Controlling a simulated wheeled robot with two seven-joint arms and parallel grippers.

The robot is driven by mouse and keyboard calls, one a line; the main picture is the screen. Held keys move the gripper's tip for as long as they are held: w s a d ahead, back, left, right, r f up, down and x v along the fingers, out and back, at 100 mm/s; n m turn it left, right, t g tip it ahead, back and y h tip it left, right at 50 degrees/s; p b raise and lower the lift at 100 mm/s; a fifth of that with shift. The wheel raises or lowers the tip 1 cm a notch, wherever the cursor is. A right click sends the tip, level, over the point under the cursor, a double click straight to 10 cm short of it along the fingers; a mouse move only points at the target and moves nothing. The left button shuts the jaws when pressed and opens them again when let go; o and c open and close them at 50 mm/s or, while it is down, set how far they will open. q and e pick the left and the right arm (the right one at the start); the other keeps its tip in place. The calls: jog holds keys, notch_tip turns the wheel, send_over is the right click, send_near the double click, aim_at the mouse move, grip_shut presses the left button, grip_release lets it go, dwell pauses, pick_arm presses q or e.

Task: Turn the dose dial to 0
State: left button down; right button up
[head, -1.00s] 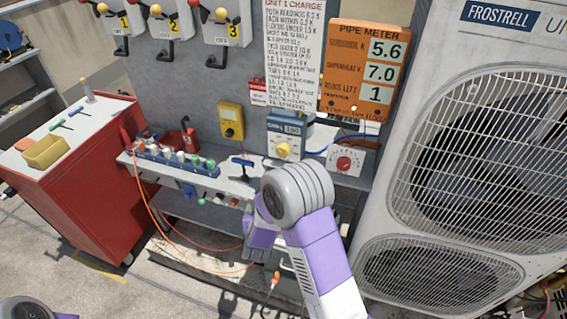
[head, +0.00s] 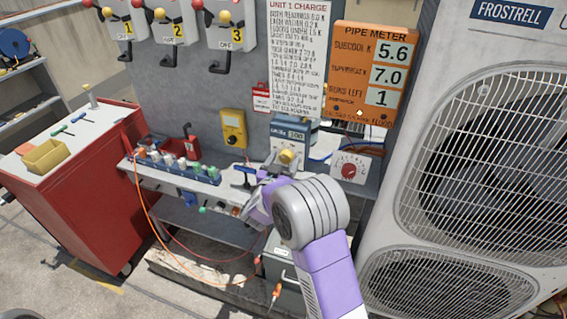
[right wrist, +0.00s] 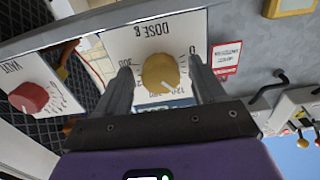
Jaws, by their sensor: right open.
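The dose dial is a yellow round knob (head: 287,157) on a pale box with a small display, standing on the grey bench. In the right wrist view the yellow knob (right wrist: 160,73) appears upside down on a white plate marked "DOSE g", with a scale around it and a 0 at the right side. My right gripper (right wrist: 160,88) is open, one finger on each side of the knob, with visible gaps. In the head view my right gripper (head: 268,182) is at the box's front, partly hidden by my wrist. The knob's pointer is hard to read. My left gripper is out of view.
A large condenser (head: 480,150) stands right.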

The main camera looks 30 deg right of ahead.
jog(key=c, duration=1.1)
jog(key=shift+o, duration=0.2)
jog(key=shift+r+n+p, duration=0.15)
jog(key=shift+n+p, duration=0.55)
jog(key=shift+p, duration=0.2)
jog(key=n+p, duration=0.5)
jog(key=p, duration=0.1)
jog(key=shift+s+n+p, duration=0.1)
jog(key=shift+n+p, duration=0.2)
jog(key=shift+n, duration=0.1)
jog(key=n+p, duration=0.3)
jog(key=shift+d+n, duration=0.1)
jog(key=shift+n, duration=0.2)
jog(key=n+p, duration=0.2)
jog(key=n, duration=0.2)
jog(key=shift+s, duration=0.1)
jog(key=shift+p, duration=0.3)
jog(key=shift+n, duration=0.3)
jog(key=o, duration=1.1)
jog(key=shift+c, duration=0.2)
